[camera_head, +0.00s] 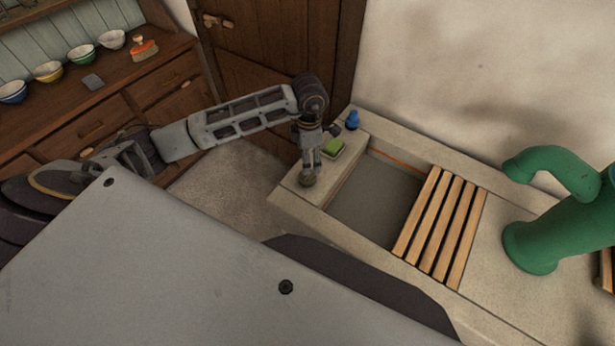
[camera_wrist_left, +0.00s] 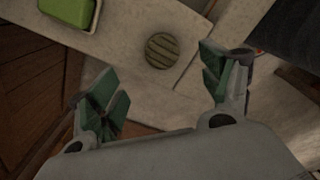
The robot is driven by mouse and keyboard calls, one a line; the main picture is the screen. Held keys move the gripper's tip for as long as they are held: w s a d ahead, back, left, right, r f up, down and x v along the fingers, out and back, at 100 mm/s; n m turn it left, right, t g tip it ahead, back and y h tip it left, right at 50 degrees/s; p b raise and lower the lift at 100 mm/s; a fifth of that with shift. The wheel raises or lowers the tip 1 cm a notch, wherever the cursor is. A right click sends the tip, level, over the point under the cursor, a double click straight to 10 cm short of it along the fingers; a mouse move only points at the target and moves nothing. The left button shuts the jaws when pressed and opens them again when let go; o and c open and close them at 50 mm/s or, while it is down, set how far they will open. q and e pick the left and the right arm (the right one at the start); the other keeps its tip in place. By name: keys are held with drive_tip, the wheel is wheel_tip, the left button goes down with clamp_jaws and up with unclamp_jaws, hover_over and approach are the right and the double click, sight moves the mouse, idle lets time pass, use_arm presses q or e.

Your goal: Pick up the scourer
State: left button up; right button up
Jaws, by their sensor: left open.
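The scourer (camera_head: 307,179) looks like a small round grey-green pad with ridges. It lies on the pale stone ledge at the left end of the sink. My left gripper (camera_head: 310,163) points down just above it and partly covers it in the head view. In the left wrist view the scourer (camera_wrist_left: 165,50) shows whole, ahead of and between the two green-padded fingers of my left gripper (camera_wrist_left: 163,80). The fingers are spread wide with nothing between their pads. My right gripper is not in view.
A green block in a pale dish (camera_head: 334,147) sits close behind the scourer, with a blue bottle (camera_head: 352,120) farther back. The sink basin (camera_head: 375,200) and wooden slats (camera_head: 440,225) lie to the right. A green pump (camera_head: 545,225) stands beyond them.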

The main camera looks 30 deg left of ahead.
sight(307, 178)
use_arm(q)
drive_tip(key=shift+f, duration=2.35)
drive_tip(key=shift+f+p, duration=0.15)
drive_tip(key=shift+p, duration=0.2)
drive_tip(key=shift+s+f+p, duration=0.2)
drive_tip(key=shift+f+p, duration=0.25)
drive_tip(key=shift+f, duration=0.45)
drive_tip(key=shift+a+f+p, duration=0.1)
drive_tip(key=shift+f+p, duration=0.2)
drive_tip(key=shift+f, duration=1.25)
drive_tip(key=shift+c, duration=0.3)
drive_tip(key=c, duration=0.9)
